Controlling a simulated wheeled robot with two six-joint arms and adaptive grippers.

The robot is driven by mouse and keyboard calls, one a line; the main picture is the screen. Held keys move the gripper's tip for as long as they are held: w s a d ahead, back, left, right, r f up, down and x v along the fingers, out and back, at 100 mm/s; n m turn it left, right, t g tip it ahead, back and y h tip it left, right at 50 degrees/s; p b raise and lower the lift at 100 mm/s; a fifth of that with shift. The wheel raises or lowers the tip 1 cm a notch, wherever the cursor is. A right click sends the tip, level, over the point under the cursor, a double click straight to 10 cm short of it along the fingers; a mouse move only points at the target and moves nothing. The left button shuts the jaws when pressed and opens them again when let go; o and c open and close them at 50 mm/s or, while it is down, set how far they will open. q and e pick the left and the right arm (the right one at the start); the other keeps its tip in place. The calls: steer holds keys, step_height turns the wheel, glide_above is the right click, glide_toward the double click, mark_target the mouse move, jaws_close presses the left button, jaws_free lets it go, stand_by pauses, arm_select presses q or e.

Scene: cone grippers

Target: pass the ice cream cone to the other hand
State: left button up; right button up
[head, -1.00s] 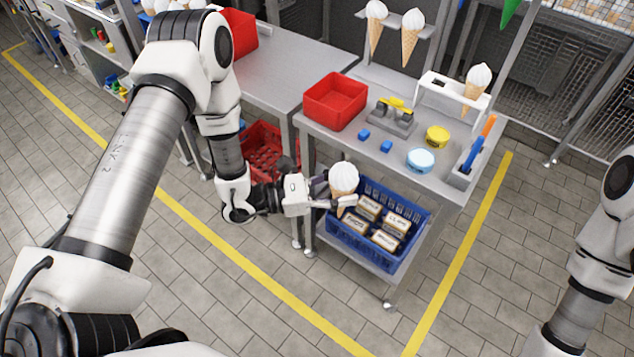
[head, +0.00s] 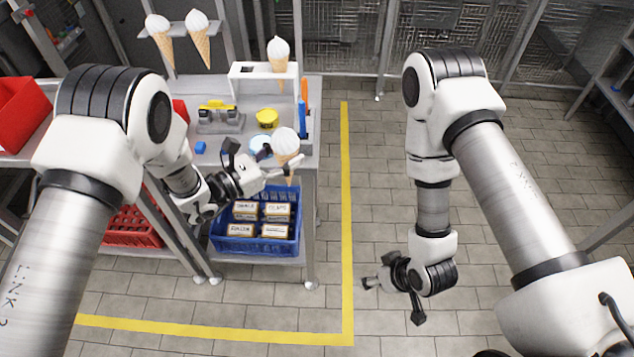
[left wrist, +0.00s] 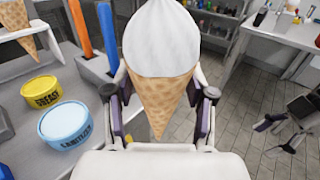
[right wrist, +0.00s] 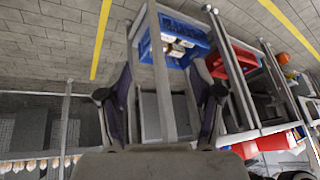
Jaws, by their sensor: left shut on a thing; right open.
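My left gripper (head: 280,168) is shut on an ice cream cone (head: 284,141) with a white scoop and a tan waffle cone. It holds the cone upright in the air in front of the workbench. The left wrist view shows the cone (left wrist: 160,85) between the two fingers, scoop upward. My right gripper (head: 368,284) is open and empty to the right of the bench, lower in the picture and apart from the cone. In the right wrist view no cone lies between its spread fingers (right wrist: 163,100).
The workbench (head: 225,155) carries a yellow tub (head: 267,117), a blue-lidded tub (left wrist: 65,125) and a white stand (head: 250,70) with another cone (head: 278,60). A blue crate (head: 255,247) with boxes sits on its lower shelf. Floor between the arms is clear.

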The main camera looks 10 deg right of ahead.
steer(key=w+a+r+n+t+y, duration=0.3)
steer(key=w+a+r+t+y, duration=0.15)
steer(key=w+r, duration=0.3)
steer(key=w+a+r+n+t+y, duration=0.3)
steer(key=w+r+y, duration=0.3)
steer(key=w+r, duration=0.15)
steer(key=x, duration=1.1)
steer(key=shift+w+a+r, duration=0.1)
steer(key=shift+a+r, duration=0.15)
steer(key=shift+a, duration=0.15)
steer(key=c, duration=1)
arm_select(q)
steer(key=o, duration=0.9)
